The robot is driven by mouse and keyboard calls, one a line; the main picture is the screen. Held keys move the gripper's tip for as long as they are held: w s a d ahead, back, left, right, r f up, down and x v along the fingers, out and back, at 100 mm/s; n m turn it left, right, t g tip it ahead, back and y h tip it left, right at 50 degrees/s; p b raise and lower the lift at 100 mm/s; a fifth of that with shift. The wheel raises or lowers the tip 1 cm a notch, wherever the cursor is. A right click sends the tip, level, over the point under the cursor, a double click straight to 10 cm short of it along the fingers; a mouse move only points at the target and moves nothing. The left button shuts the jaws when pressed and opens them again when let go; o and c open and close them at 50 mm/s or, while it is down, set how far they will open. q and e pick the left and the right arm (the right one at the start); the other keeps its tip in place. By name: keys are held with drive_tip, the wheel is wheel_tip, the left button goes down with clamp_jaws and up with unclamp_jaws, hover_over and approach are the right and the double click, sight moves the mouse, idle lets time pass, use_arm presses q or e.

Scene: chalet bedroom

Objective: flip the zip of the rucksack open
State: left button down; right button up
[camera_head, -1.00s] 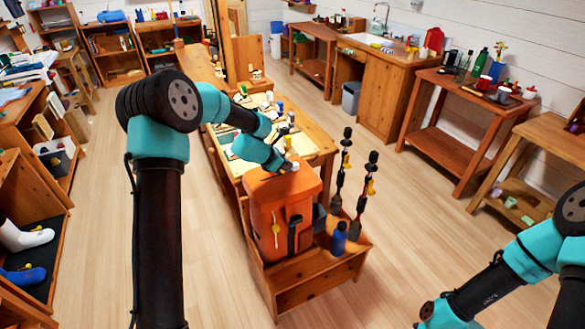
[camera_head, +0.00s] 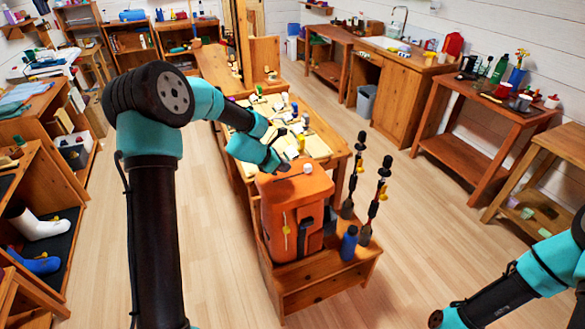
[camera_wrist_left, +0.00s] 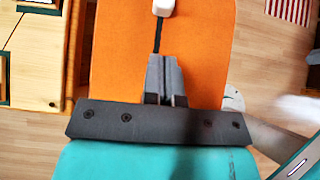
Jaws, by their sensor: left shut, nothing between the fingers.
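The orange rucksack (camera_head: 268,215) stands upright on a low wooden bench. In the left wrist view its orange top (camera_wrist_left: 115,50) fills the middle, with a dark zip line (camera_wrist_left: 157,36) leading to a white tab (camera_wrist_left: 164,7) at the upper edge. The white tab also shows on top of the rucksack in the head view (camera_head: 308,168). My left gripper (camera_wrist_left: 163,60) is shut and empty over the rucksack's top, its fingertips short of the tab. I cannot tell whether they touch the fabric. My right gripper is out of view; only its arm shows at lower right.
A blue bottle (camera_head: 348,243) and two upright poles with dark grips (camera_head: 380,190) stand right of the rucksack on the bench (camera_head: 325,285). A cluttered table (camera_head: 325,140) stands behind. Shelves line the left; open floor (camera_head: 420,210) lies to the right.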

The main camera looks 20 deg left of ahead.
use_arm(q)
drive_tip(key=v, duration=0.7)
drive_tip(key=shift+s+a+r, duration=0.1)
drive_tip(key=shift+s, duration=0.05)
